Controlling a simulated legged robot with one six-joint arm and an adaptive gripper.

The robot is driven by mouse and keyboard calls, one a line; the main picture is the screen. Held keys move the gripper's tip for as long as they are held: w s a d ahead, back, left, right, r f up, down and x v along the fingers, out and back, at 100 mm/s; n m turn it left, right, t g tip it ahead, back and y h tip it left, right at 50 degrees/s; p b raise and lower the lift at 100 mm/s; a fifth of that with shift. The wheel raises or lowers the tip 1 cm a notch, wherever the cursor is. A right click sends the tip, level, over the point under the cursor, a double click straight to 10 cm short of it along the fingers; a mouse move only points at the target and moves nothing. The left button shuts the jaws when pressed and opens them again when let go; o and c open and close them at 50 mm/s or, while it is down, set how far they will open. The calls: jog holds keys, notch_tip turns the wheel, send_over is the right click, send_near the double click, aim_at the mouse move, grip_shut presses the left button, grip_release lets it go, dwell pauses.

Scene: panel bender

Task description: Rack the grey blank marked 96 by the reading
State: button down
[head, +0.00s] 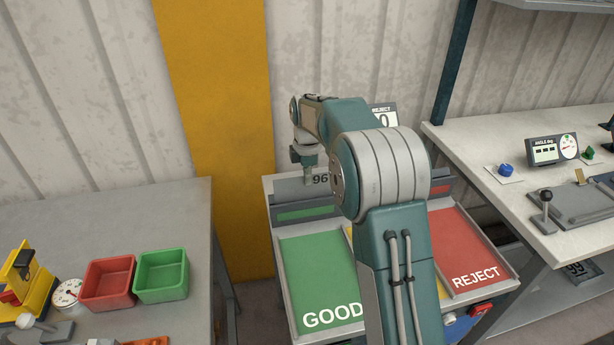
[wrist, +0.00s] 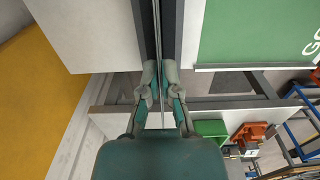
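The grey blank marked 96 (head: 292,187) stands upright at the back of the sorting stand, behind the green strip above the GOOD panel (head: 316,275). My gripper (head: 308,172) is at its upper part, and my arm hides its right side. In the wrist view the blank (wrist: 157,35) shows edge-on between the fingers of my gripper (wrist: 160,92), which are closed on it. It lines up with a dark slot between two rails; I cannot tell how deep it sits. The angle gauge (head: 551,150) on the right bench appears to show dashes.
The left bench holds a red bin (head: 108,283), a green bin (head: 161,276) and a dial. The right bench (head: 480,165) carries a press-like fixture (head: 580,203). A corrugated wall stands close behind.

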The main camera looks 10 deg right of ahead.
jog(key=shift+f, duration=1)
jog(key=c, duration=0.7)
grip_release()
notch_tip(320, 180, up, 11)
jog(key=shift+r, duration=0.45)
